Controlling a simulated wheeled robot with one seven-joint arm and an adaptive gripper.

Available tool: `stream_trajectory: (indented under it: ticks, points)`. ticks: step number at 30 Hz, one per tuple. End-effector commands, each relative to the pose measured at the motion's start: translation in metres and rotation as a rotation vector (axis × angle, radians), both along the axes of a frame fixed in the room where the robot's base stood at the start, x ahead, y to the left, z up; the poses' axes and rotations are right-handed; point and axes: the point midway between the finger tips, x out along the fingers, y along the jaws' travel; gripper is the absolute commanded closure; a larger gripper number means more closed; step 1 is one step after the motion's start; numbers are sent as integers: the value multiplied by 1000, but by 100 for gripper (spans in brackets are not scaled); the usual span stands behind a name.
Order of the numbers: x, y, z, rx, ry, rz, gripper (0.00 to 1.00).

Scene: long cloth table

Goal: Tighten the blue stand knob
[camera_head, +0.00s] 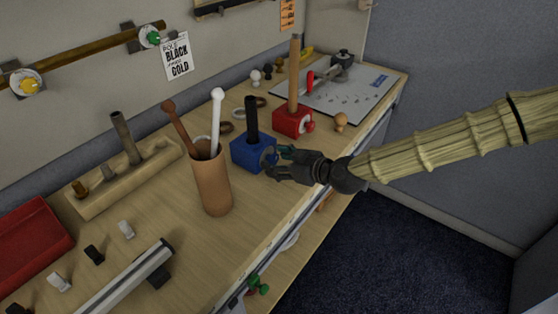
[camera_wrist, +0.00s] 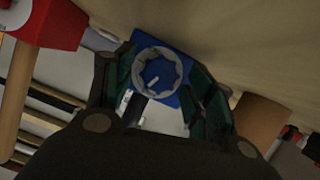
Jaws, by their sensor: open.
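The blue stand (camera_head: 246,153) is a blue block on the table with a black upright post (camera_head: 251,118). In the wrist view, the blue block (camera_wrist: 165,36) shows its face with the round knob (camera_wrist: 157,72), a fluted grey rim around a blue centre with a small white mark. My gripper (camera_head: 277,164) is at the stand's right face in the head view and hides the knob there. In the wrist view, my gripper (camera_wrist: 162,82) is open, with one dark green-padded finger on each side of the knob. I cannot tell whether the fingers touch it.
A red stand (camera_head: 290,122) with a wooden post stands close behind the blue one. A tan cup (camera_head: 212,185) holding two sticks stands nearer, to the left. A wooden ball-shaped piece (camera_head: 341,121) stands near the table edge. Open floor (camera_head: 420,230) lies right of the table.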

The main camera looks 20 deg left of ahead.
Motion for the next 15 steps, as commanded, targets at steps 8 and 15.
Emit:
stream_trajectory:
  ticks: [8, 15]
  points:
    - [0, 0, 0, 0, 0, 0, 67]
    - [0, 0, 0, 0, 1, 0, 91]
